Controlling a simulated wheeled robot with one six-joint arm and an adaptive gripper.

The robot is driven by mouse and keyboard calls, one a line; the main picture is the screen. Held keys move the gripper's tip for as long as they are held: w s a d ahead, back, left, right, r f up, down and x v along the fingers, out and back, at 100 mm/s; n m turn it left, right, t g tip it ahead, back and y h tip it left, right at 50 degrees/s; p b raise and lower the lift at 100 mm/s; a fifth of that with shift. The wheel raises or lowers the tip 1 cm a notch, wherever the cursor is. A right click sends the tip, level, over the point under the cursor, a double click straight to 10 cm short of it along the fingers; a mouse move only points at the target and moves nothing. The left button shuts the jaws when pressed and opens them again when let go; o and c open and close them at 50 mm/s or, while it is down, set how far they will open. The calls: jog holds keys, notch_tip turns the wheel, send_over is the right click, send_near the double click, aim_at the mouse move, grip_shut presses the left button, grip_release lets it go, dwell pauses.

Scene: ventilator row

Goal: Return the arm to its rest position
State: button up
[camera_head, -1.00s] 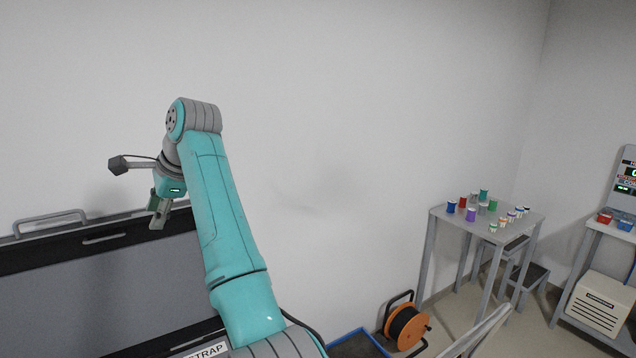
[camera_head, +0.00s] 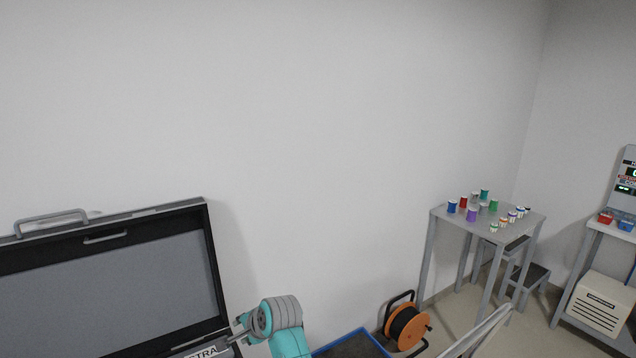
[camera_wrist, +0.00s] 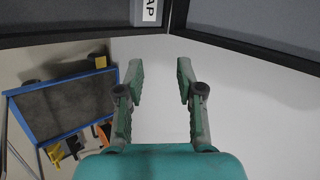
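My gripper (camera_wrist: 160,85) shows in the wrist view with its two green-grey fingers spread apart and nothing between them. Pale wall or floor shows through the gap. The open case (camera_head: 214,262), dark-edged with a grey panel and a handle on top, stands at the left. Its dark edge also crosses the top of the wrist view (camera_wrist: 250,45).
A blue-rimmed tray (camera_head: 322,349) and an orange cable reel (camera_head: 407,327) are low at centre right. A small grey table (camera_head: 452,218) holds several coloured spools. A step stool (camera_head: 530,275) and a bench with a cream box (camera_head: 600,302) stand farther right.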

jog(key=s+d+f+n+t+h, duration=0.2)
jog(key=s+d+f+t, duration=0.2)
jog(key=s+d+f, duration=1.45)
jog(key=s+d+f+n+t+h, duration=0.1)
jog(key=s+d+f, duration=0.3)
jog(key=s+d, duration=0.5)
jog(key=s+d+r+n+t+h, duration=0.1)
jog(key=s+d+r+n, duration=0.2)
jog(key=s, duration=0.7)
jog(key=s+d+r+t+h, duration=0.1)
jog(key=s+d+r, duration=0.3)
jog(key=s, duration=0.5)
jog(key=s+d+r+n+t+h, duration=0.1)
jog(key=s+d+r+n, duration=0.2)
jog(key=s+r, duration=1)
jog(key=shift+s+r+t, duration=0.25)
jog(key=shift+r+t, duration=0.15)
jog(key=shift+r, duration=0.45)
